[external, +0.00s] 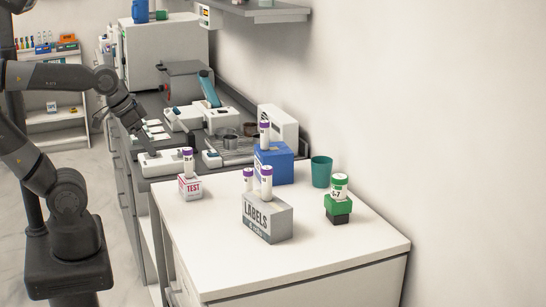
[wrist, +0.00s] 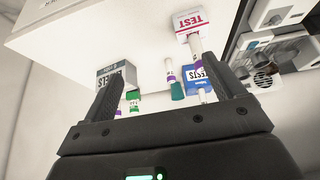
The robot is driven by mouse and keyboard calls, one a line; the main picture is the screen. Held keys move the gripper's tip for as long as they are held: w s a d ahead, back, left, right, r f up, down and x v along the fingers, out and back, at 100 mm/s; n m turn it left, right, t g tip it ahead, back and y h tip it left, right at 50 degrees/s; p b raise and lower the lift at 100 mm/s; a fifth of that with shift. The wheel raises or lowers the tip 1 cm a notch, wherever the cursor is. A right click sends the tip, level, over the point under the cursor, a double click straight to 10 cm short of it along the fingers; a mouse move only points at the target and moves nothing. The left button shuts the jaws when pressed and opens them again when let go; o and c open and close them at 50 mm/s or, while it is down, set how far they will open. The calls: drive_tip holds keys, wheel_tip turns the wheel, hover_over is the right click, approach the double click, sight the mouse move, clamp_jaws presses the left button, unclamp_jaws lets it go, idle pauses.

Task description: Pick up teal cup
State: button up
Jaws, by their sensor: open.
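The teal cup (external: 321,171) stands upright on the white table top at the right, near the wall, behind the green-lidded jar (external: 340,187). It also shows small in the wrist view (wrist: 177,91), between my fingers but well beyond them. My gripper (external: 127,124) is open and empty, over the grey counter at the left, far from the cup. In the wrist view my gripper (wrist: 168,78) shows its two dark fingers spread wide apart. Nothing is held.
A grey LABELS box (external: 266,220) with purple-capped tubes, a TEST box (external: 190,187) and a blue box (external: 273,166) stand on the table around the cup. The jar rests on a green and black base. The table's front right is clear. Lab devices crowd the counter.

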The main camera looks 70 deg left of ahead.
drive_tip(key=w+r, duration=0.4)
drive_tip(key=w, duration=0.8)
hover_over(322, 166)
drive_tip(key=s+a, duration=0.3)
drive_tip(key=s, duration=0.1)
wheel_tip(322, 166, down, 10)
drive_tip(key=x, duration=1.1)
drive_tip(key=shift+w+f, duration=0.15)
drive_tip(key=shift+w, duration=0.05)
drive_tip(key=shift+c, duration=0.6)
drive_tip(key=c, duration=0.9)
